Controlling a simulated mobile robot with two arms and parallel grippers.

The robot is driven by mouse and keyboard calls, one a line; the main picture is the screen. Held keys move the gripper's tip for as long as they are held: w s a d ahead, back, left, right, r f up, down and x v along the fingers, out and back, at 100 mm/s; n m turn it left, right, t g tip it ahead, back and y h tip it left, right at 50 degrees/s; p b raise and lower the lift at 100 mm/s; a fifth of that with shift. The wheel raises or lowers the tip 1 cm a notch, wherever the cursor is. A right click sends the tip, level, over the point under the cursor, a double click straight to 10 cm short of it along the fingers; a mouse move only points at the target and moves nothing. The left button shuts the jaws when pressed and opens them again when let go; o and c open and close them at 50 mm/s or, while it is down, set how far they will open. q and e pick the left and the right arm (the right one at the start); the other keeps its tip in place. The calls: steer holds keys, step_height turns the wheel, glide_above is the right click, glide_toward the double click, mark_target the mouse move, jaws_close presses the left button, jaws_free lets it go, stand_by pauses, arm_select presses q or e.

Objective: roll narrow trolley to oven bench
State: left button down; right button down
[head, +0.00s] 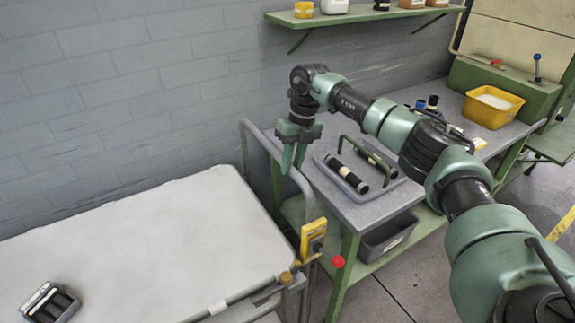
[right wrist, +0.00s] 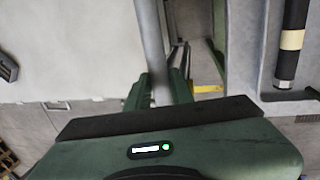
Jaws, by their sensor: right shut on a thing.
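A trolley with a pale flat top (head: 130,245) stands at the left, close to the brick wall. Its grey tube handle (head: 245,150) rises at its right end. My right gripper (head: 293,158) reaches down to this handle and is shut on it. In the right wrist view the handle tube (right wrist: 151,40) runs between the two green fingers (right wrist: 158,90). I cannot tell which bench is the oven bench. My left gripper is not in view.
A grey-topped bench (head: 340,207) with green legs stands just right of the trolley, holding a tray with dark rollers (head: 347,174). A grey bin (head: 388,235) sits below. A black rack (head: 50,303) lies on the trolley. Farther right are a yellow bin (head: 493,106) and open floor.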

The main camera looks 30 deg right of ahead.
steer(key=shift+d, duration=0.25)
steer(key=shift+d, duration=0.1)
steer(key=c, duration=1.5)
jaws_free()
steer(key=shift+o, duration=1.3)
steer(key=shift+d, duration=0.15)
step_height(320, 180, up, 8)
steer(key=d+b, duration=0.1)
steer(key=shift+d+f+b, duration=0.2)
steer(key=shift+d+b, duration=0.05)
steer(key=shift+b, duration=0.05)
